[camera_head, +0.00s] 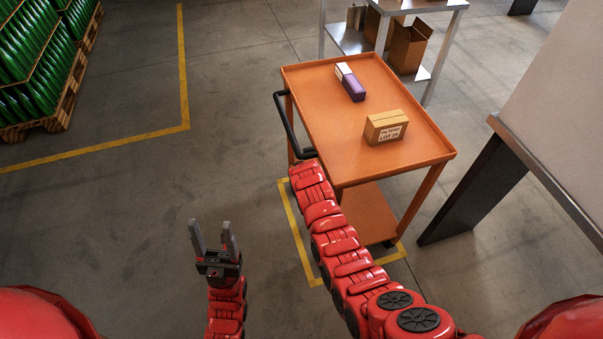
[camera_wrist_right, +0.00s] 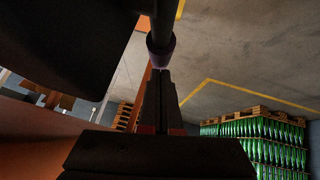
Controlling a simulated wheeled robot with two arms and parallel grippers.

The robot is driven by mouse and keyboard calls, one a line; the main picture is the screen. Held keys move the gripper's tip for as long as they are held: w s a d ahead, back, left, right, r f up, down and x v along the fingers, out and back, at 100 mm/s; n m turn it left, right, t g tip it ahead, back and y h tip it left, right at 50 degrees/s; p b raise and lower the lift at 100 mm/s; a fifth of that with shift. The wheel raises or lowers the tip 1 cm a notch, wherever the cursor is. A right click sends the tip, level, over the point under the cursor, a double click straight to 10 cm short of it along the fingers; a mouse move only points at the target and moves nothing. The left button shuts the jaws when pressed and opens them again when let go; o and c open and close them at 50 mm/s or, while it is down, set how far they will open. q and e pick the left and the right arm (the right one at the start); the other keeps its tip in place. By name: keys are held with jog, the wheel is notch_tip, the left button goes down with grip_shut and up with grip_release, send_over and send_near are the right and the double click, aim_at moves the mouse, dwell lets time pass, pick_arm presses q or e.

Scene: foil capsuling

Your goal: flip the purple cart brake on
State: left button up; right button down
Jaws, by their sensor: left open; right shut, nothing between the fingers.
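The orange cart (camera_head: 335,95) stands right of centre in the head view, with a black handle (camera_head: 285,125) on its left side. My right arm reaches to the handle's near end, and its gripper is hidden there. In the right wrist view the right gripper (camera_wrist_right: 161,78) is shut and empty. Its tips are at a dark rod with a dull purple end (camera_wrist_right: 161,48). This may be the brake lever; I cannot tell whether they touch. No brake can be made out in the head view. My left gripper (camera_head: 212,237) is open and empty above the floor.
A purple and white box (camera_head: 353,88) and a tan labelled carton (camera_head: 386,127) lie on the cart top. A metal shelf (camera_head: 350,38) with cartons stands behind it. Green bottles on pallets (camera_head: 35,65) are at the left. Floor left of the cart is clear.

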jog(key=shift+r, duration=0.1)
jog(key=shift+r, duration=0.2)
jog(key=b+v, duration=0.2)
jog(key=v, duration=1.5)
jog(key=shift+d+f, duration=0.1)
jog(key=shift+w, duration=0.1)
